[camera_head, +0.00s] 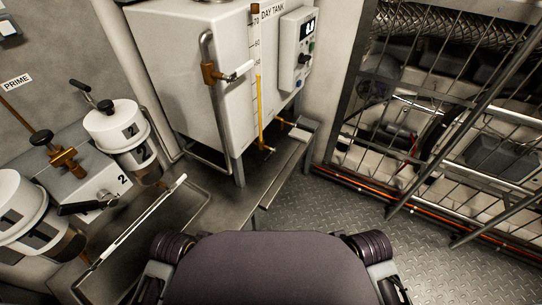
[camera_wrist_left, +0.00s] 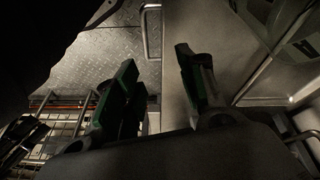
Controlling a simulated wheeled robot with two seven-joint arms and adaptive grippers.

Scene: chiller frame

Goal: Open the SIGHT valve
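The white day tank (camera_head: 185,75) stands at the upper middle of the head view. A yellow sight tube (camera_head: 259,95) with a level scale runs down its front. A brass valve with a pale lever (camera_head: 238,71) sits on the tank's left side. A small fitting (camera_head: 267,148) is at the tube's lower end, and a brass piece with a pale handle (camera_head: 300,133) is to its right. No SIGHT label is readable. My left gripper (camera_wrist_left: 158,82) shows in the left wrist view with green-padded fingers apart and nothing between them. Neither gripper shows in the head view.
A control box (camera_head: 296,48) with a display is on the tank's right. Canisters (camera_head: 115,125) and a PRIME label (camera_head: 17,82) are at left, beside a metal tray (camera_head: 190,205). A wire-mesh cage (camera_head: 440,120) stands at right. The tread-plate floor (camera_head: 330,215) is clear.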

